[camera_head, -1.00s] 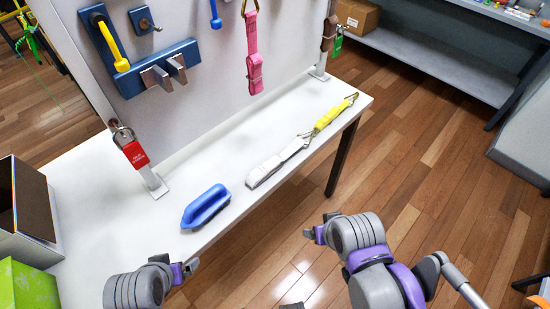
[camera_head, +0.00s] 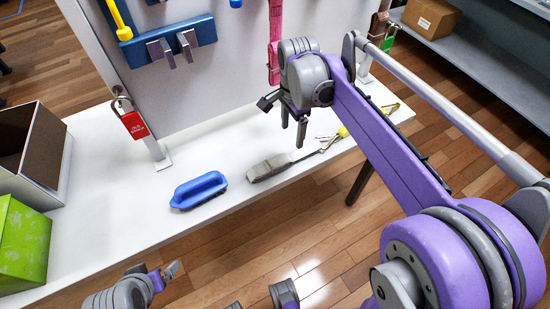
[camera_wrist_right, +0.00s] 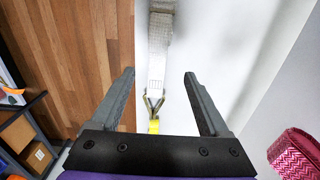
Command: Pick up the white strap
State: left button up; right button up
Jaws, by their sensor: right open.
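The white strap (camera_head: 270,167) lies on the white table, its bundled end toward the blue handled block and looking grey in shadow in the head view. It also shows in the right wrist view (camera_wrist_right: 158,50), running between the fingers to a metal hook and a yellow end (camera_wrist_right: 154,126).
A blue handled block (camera_head: 198,190) lies left of the strap. A panel (camera_head: 230,80) with hanging straps and a red padlock (camera_head: 135,124) stands behind. A dark open box (camera_head: 45,150) and a green box (camera_head: 22,240) are at the left. The table front is clear.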

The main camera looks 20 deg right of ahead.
send_over(288, 157)
jog(key=f, duration=0.5)
jog(key=shift+w+d+f+b, duration=0.15)
jog(key=shift+d+f+b, duration=0.05)
jog(key=shift+d+b, duration=0.15)
jog(key=f, duration=0.4)
jog(key=shift+s+a+f+b, duration=0.1)
jog(key=shift+s+a+b, duration=0.1)
jog(key=shift+a+b, duration=0.15)
jog(key=shift+f, duration=0.55)
grip_shut()
